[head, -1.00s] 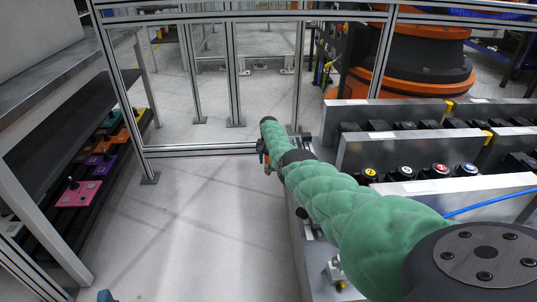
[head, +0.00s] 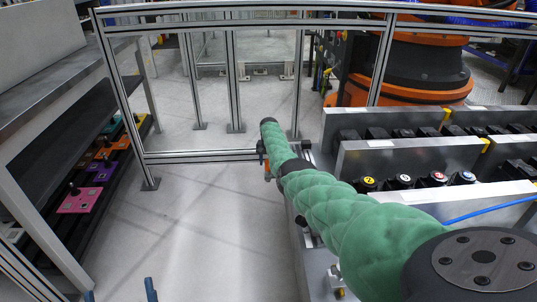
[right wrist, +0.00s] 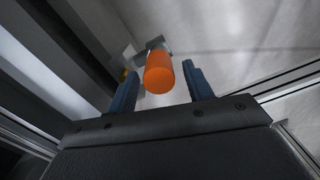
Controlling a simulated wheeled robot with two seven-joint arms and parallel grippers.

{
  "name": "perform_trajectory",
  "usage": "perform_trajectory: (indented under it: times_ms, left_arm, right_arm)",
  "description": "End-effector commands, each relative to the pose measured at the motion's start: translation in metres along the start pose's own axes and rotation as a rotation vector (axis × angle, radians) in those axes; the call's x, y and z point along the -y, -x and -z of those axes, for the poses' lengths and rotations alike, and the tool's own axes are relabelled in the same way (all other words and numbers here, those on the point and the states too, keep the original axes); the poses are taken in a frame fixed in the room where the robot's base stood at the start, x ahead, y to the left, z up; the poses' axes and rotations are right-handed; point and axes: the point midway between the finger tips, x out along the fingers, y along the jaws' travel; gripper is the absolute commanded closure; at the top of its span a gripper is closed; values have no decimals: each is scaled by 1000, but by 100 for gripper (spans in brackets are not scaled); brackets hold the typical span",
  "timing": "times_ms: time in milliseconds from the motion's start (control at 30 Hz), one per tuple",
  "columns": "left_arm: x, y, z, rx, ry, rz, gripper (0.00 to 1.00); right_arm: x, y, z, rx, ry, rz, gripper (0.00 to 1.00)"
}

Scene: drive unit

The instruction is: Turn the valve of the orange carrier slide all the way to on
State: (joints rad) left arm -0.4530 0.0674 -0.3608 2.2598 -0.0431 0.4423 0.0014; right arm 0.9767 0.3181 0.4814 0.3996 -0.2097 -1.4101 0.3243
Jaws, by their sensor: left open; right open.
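An orange cylindrical handle (right wrist: 159,72) shows in the right wrist view, with a grey metal fitting (right wrist: 153,43) behind it. It sits between the two blue fingers of my right gripper (right wrist: 160,82), which is open; I see no clear contact. In the head view the green right arm reaches forward along the left side of the grey unit. A small orange part (head: 267,172) shows beside its far end, where the right gripper is mostly hidden. My left gripper (head: 120,290) is open and empty at the bottom edge, with only its blue fingertips visible. Valve markings cannot be made out.
The grey unit (head: 400,157) with numbered black knobs stands on the right. A blue hose (head: 490,208) crosses it. A metal-framed fence (head: 200,156) stands ahead. A shelf (head: 75,140) with coloured panels is on the left. The floor between is clear.

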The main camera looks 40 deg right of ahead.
Motion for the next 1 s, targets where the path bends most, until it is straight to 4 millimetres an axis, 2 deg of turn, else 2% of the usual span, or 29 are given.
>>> perform_trajectory:
  times_ms: [300, 600, 800, 1000]
  left_arm:
    - [2, 26, -58, 211, 16, 14, 0]
    - [3, 58, -108, 401, 33, 26, 0]
    - [3, 81, -136, 512, 44, 32, 0]
    - [2, 96, -151, 576, 51, 36, 0]
  right_arm:
    - [0, 13, 0, 0, 0, 0, 49]
    - [0, 28, 0, 0, 0, 0, 49]
    - [0, 36, 0, 0, 0, 0, 49]
    - [0, 41, 0, 0, 0, 0, 49]
